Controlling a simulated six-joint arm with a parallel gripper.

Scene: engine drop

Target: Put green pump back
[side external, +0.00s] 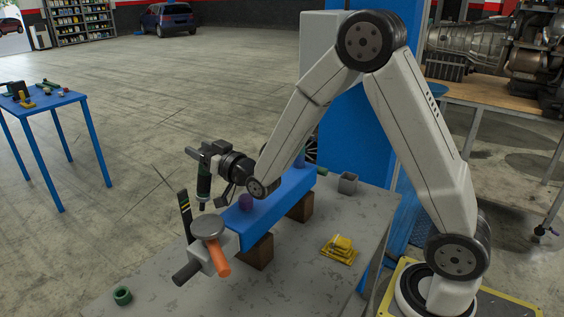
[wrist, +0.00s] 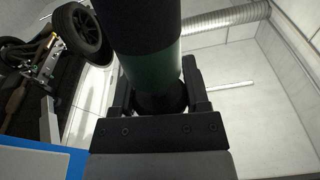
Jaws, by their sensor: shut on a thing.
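The green pump is a dark cylinder with a green band. In the side view the pump (side external: 204,186) hangs upright in the air, to the left of the blue beam (side external: 268,207). My gripper (side external: 206,165) is shut around the pump's upper part. In the wrist view the pump (wrist: 152,70) fills the middle between the fingers of my gripper (wrist: 155,92). Its far end runs out of that picture. A small green ring (side external: 122,296) lies on the grey table at the front left, apart from the pump.
The blue beam rests on wooden blocks (side external: 257,252) and carries a purple piece (side external: 246,202). A grey part with an orange cylinder (side external: 217,262) stands near its front end. A yellow part (side external: 339,249) and a grey square cup (side external: 348,183) sit on the table (side external: 310,285).

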